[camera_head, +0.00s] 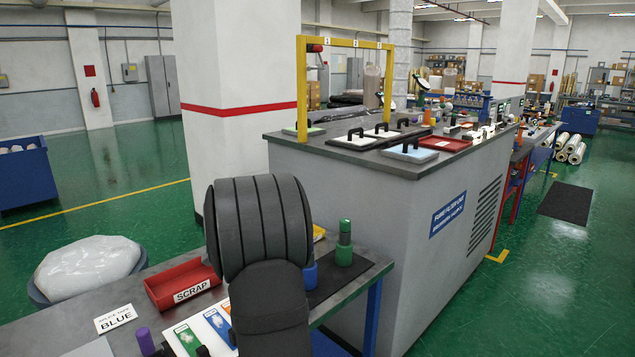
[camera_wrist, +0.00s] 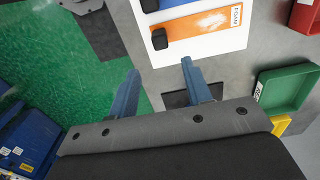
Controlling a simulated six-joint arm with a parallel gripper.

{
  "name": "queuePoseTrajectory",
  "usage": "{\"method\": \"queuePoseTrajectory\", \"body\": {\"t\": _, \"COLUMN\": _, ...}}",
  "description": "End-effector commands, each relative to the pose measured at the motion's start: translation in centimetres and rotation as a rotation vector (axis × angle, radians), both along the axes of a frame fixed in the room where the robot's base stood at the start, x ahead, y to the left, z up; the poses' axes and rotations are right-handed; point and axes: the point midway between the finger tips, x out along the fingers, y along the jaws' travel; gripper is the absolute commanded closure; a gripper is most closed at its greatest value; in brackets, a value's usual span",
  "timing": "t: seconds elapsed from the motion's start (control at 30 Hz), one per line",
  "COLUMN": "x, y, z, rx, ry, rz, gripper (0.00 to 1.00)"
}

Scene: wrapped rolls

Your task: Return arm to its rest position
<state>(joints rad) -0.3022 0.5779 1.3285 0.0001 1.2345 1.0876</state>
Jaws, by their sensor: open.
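My gripper (camera_wrist: 160,66) shows in the wrist view with its two blue-grey fingers spread apart and nothing between them. Below the fingertips are green floor, grey bench top and the edge of a white card (camera_wrist: 205,45). The card bears an orange strip (camera_wrist: 205,30) and a blue strip, each with a black block at one end. In the head view my dark, ribbed arm (camera_head: 258,225) rises over the front bench and hides part of it. My gripper cannot be made out there.
The front bench (camera_head: 75,325) holds a red SCRAP tray (camera_head: 182,283), a BLUE sign (camera_head: 116,318) and a green-topped roll (camera_head: 344,243). A yellow frame (camera_head: 302,90) stands on the grey cabinet behind. A green tray (camera_wrist: 286,90) is right of my fingers in the wrist view.

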Motion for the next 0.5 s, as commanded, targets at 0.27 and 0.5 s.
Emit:
{"method": "queuePoseTrajectory", "body": {"t": 0.27, "x": -0.1, "y": 0.0, "z": -5.1, "rx": -0.001, "ry": 0.006, "rz": 0.0, "gripper": 0.55}}
{"method": "queuePoseTrajectory", "body": {"t": 0.5, "x": 0.0, "y": 0.0, "z": -9.9, "rx": -0.001, "ry": 0.004, "rz": 0.0, "gripper": 0.55}}
